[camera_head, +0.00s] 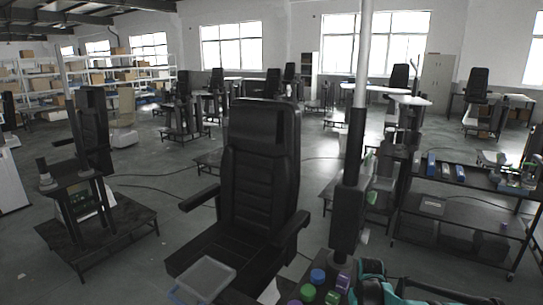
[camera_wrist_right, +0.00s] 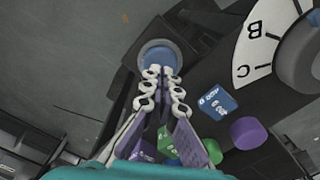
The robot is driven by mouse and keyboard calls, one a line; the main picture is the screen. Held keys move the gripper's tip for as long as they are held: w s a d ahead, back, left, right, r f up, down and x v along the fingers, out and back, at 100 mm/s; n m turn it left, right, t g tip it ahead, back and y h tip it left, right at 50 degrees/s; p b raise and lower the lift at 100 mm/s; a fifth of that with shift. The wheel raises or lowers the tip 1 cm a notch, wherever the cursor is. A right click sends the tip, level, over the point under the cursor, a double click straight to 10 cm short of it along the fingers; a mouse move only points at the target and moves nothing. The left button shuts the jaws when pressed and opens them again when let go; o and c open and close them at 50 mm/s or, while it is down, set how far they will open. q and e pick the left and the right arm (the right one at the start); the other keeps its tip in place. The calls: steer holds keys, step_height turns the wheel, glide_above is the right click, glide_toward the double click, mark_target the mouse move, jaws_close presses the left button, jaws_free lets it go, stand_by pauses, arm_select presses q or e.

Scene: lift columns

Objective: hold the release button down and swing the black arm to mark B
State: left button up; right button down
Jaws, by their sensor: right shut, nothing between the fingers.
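In the right wrist view a round blue-grey button (camera_wrist_right: 160,57) in a grey ring sits at the tips of my right gripper (camera_wrist_right: 164,74). The fingers are shut and empty, and the tips overlap the button's near edge. I cannot tell whether they press it. A white dial plate (camera_wrist_right: 262,40) with marks B and C curves around a dark grey round part (camera_wrist_right: 299,52) at upper right, cut off by the frame. The black arm cannot be clearly told apart from the dark housing. My left gripper is not in view.
A clear tray (camera_head: 207,277) is at the front.

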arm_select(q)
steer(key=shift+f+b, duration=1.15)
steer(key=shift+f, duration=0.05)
arm_select(e)
steer(key=shift+f, duration=1.5)
arm_select(q)
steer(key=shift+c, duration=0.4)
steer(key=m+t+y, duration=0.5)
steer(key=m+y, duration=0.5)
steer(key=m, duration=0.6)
glide_toward(181, 302)
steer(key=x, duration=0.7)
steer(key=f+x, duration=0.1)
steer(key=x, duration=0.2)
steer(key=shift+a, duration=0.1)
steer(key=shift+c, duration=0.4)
